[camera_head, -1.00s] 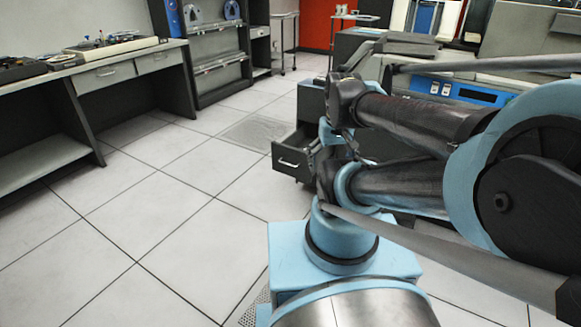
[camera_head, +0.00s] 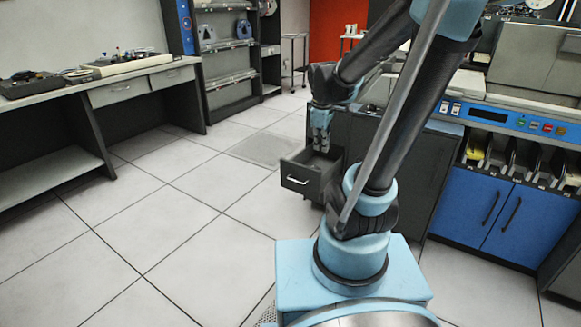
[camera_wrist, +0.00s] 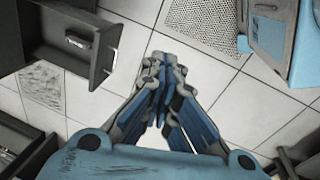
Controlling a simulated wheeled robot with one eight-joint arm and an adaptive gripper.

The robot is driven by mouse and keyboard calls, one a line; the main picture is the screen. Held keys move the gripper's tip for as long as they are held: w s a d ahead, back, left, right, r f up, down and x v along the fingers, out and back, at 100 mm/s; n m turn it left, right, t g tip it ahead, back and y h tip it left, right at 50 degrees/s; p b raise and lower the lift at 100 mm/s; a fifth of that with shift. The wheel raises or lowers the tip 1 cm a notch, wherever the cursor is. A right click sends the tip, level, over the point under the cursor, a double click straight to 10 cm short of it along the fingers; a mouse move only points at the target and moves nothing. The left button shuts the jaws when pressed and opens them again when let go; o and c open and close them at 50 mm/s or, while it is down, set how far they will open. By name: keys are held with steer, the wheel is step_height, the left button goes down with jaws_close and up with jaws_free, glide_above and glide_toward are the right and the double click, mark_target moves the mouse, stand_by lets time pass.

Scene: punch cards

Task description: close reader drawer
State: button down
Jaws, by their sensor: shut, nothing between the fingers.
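The reader drawer (camera_head: 300,180) is dark grey with a light handle and stands pulled out from a dark cabinet (camera_head: 392,150). My gripper (camera_head: 322,148) points down close to the drawer in the head view, its fingers together and empty. In the wrist view the gripper's fingertips (camera_wrist: 165,68) meet, with pale floor around them. An open drawer (camera_wrist: 103,50) shows at upper left there, apart from the fingertips, with a small light item inside or on it that I cannot identify. The fingers do not visibly touch the drawer in the wrist view.
The card machine with blue doors (camera_head: 505,215) stands at the right. A desk (camera_head: 150,78) with equipment runs along the left wall, and a shelf rack (camera_head: 222,55) stands behind. The tiled floor (camera_head: 170,240) is clear to the left of the drawer.

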mark_target(290, 164)
steer(key=w+a+f+n, duration=0.6)
steer(key=w+f+n, duration=0.2)
steer(key=w, duration=0.3)
steer(key=w+a+f+n, duration=0.7)
steer(key=w+n, duration=0.1)
steer(key=w, duration=0.3)
steer(key=shift+h, duration=0.4)
steer(key=shift+w+d+f, duration=0.65)
steer(key=shift+w+f, duration=0.25)
steer(key=shift+f, duration=0.7)
steer(key=shift+w+d+f, duration=0.7)
steer(key=shift+w+f, duration=0.15)
steer(key=shift+f, duration=0.75)
steer(key=shift+w+d+f, duration=0.65)
steer(key=shift+w+f, duration=0.25)
steer(key=shift+f, duration=0.7)
